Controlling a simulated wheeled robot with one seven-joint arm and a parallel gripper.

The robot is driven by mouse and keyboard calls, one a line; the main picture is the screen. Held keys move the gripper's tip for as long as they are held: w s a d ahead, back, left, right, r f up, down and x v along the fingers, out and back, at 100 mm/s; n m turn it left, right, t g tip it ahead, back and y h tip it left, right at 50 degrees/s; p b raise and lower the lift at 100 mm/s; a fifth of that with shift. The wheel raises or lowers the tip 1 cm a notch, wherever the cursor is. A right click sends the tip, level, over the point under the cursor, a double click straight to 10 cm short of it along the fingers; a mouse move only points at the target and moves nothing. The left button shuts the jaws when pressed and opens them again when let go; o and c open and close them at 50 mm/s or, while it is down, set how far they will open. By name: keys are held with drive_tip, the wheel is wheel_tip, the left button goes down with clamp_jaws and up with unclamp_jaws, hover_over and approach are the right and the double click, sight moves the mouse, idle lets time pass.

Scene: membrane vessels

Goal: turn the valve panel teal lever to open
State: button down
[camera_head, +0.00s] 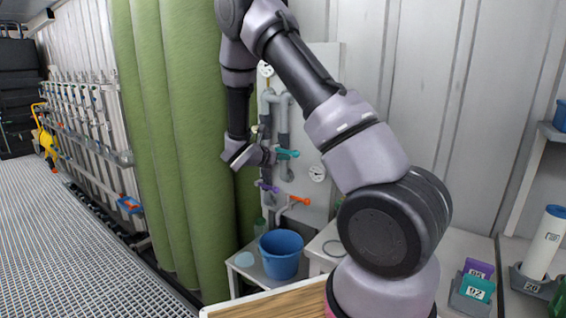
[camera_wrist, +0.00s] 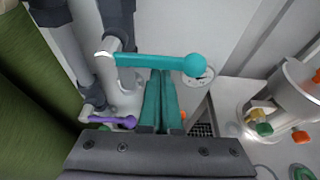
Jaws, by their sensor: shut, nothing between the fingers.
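The teal lever (camera_head: 288,154) is on the pale valve panel (camera_head: 321,130), on a grey pipe, and points right, about level. In the wrist view the teal lever (camera_wrist: 160,61) runs across the top and ends in a round knob on the right. My gripper (camera_wrist: 163,74) has teal fingers pressed together with nothing between them. The fingertips are just below the lever in the wrist view; I cannot tell whether they touch it. In the head view my gripper (camera_head: 268,155) is beside the lever and its fingers are hard to make out.
A purple lever (camera_head: 267,187) and an orange lever (camera_head: 299,201) sit lower on the panel. A round gauge (camera_head: 317,173) is right of the teal lever. Green vertical vessels (camera_head: 185,120) stand close on the left. A blue bucket (camera_head: 281,255) stands below.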

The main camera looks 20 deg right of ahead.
drive_tip(key=shift+r+n, duration=0.45)
drive_tip(key=shift+n, duration=0.15)
idle(0.4)
drive_tip(key=shift+a+r+n+g+h, duration=0.1)
drive_tip(key=shift+r+n+g+h, duration=0.5)
drive_tip(key=shift+r+n+g, duration=0.45)
drive_tip(key=w+a+r+n+g+h, duration=0.1)
drive_tip(key=w+a+r+n+h, duration=0.1)
drive_tip(key=n, duration=0.6)
drive_tip(key=shift+w+a+r+h, duration=0.25)
drive_tip(key=shift+w+r+h, duration=0.45)
drive_tip(key=shift+w+r, duration=0.5)
drive_tip(key=shift+s+r+n, duration=0.1)
drive_tip(key=shift+r+n, duration=0.1)
drive_tip(key=shift+n, duration=0.05)
drive_tip(key=shift+s, duration=0.1)
